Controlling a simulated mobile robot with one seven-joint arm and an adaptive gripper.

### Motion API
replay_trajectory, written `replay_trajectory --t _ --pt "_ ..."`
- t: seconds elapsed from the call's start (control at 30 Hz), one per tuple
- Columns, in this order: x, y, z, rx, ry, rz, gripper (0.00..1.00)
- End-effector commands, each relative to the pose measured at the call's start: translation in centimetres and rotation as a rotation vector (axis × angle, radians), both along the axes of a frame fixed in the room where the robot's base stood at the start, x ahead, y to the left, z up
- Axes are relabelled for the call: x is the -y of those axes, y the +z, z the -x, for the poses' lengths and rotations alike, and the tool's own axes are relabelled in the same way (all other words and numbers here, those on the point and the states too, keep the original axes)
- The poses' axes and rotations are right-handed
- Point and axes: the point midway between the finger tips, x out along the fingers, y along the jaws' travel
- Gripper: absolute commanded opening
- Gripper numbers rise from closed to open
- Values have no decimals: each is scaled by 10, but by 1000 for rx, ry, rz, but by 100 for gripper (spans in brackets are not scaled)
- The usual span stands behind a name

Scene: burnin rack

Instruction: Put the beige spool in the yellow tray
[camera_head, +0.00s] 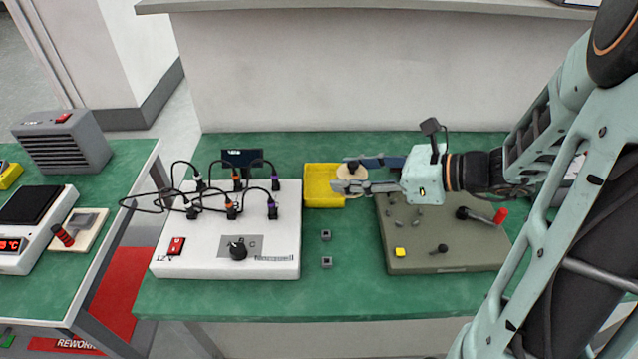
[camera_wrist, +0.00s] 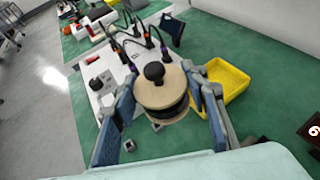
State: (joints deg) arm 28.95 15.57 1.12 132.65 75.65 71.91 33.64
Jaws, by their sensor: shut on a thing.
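The beige spool (camera_wrist: 158,91) has a round beige top with a black knob and a dark winding below. My gripper (camera_wrist: 162,112) is shut on it, with a blue-padded finger on each side. In the head view the spool (camera_head: 351,173) is at the fingertips of my gripper (camera_head: 352,177), by the right side of the yellow tray. The yellow tray (camera_head: 322,198) lies on the green bench; its visible inside is empty. In the wrist view the yellow tray (camera_wrist: 232,76) is to the right of the spool, partly behind a finger.
A white box (camera_head: 225,266) with several black plugs and cables stands left of the tray. A grey-green fixture plate (camera_head: 440,258) lies to the right, under my arm. A dark display (camera_head: 242,158) stands behind the white box.

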Motion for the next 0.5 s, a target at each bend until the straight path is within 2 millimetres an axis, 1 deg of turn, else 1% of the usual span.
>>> replay_trajectory --t 0.17,0.37,0.4,0.5 --pt "-14 -17 -31 -2 4 -2 17" --pt "-32 -40 -78 -2 4 -3 17" --pt "-35 -46 -86 -3 3 -4 17" --pt "-39 -65 -99 -3 3 -3 17"
